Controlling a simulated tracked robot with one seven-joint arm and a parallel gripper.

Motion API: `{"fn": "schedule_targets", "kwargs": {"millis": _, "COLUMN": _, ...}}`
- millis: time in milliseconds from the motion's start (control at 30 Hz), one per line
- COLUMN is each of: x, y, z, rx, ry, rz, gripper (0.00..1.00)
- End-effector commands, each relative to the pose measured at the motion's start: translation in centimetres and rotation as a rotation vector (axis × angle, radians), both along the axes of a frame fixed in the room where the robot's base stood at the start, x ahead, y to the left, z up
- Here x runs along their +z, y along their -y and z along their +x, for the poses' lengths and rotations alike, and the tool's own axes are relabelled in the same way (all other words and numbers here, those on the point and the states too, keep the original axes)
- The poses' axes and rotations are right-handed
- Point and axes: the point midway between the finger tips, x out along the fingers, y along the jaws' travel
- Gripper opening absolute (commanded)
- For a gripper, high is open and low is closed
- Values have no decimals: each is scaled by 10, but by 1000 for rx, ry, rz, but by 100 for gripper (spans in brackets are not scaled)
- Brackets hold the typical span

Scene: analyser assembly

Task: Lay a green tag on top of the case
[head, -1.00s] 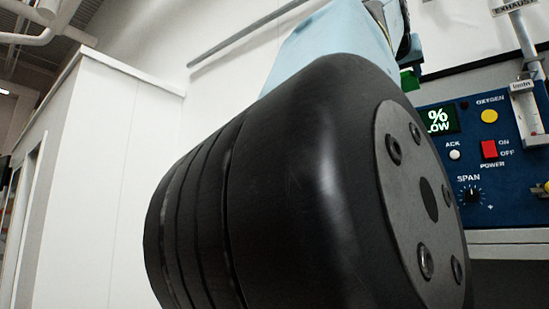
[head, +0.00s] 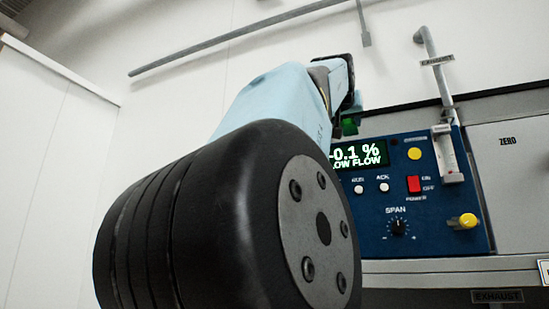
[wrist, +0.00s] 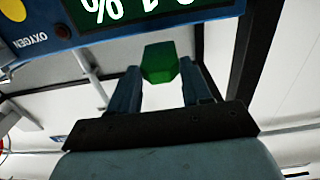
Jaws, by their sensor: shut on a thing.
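My gripper (wrist: 160,85) is shut on a green tag (wrist: 160,63), which sits between its two fingertips in the wrist view. In the head view the green tag (head: 349,127) shows small below the end of my arm, in front of the upper left part of the analyser. The case is the blue-fronted analyser (head: 440,228) with a green display, buttons, a red switch and a span knob. The blue front also shows upside down at the top of the wrist view (wrist: 130,28). My arm's black joint hides its left part, and its top surface is not clearly seen.
A grey exhaust pipe (head: 437,75) with a clear flow tube (head: 447,155) rises at the case's right side. A grey panel marked ZERO (head: 512,180) stands to the right. A shelf edge (head: 450,266) runs below the case.

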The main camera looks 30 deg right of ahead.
Motion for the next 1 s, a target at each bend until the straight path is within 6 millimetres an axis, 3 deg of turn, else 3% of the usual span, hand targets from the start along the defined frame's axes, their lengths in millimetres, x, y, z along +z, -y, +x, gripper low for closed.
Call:
{"fn": "schedule_targets", "kwargs": {"millis": 500, "x": -15, "y": 20, "z": 7, "rx": 1, "ry": -1, "rz": 1, "gripper": 17}}
{"fn": "schedule_targets", "kwargs": {"millis": 1000, "x": -19, "y": 22, "z": 9, "rx": 5, "ry": -1, "rz": -1, "gripper": 17}}
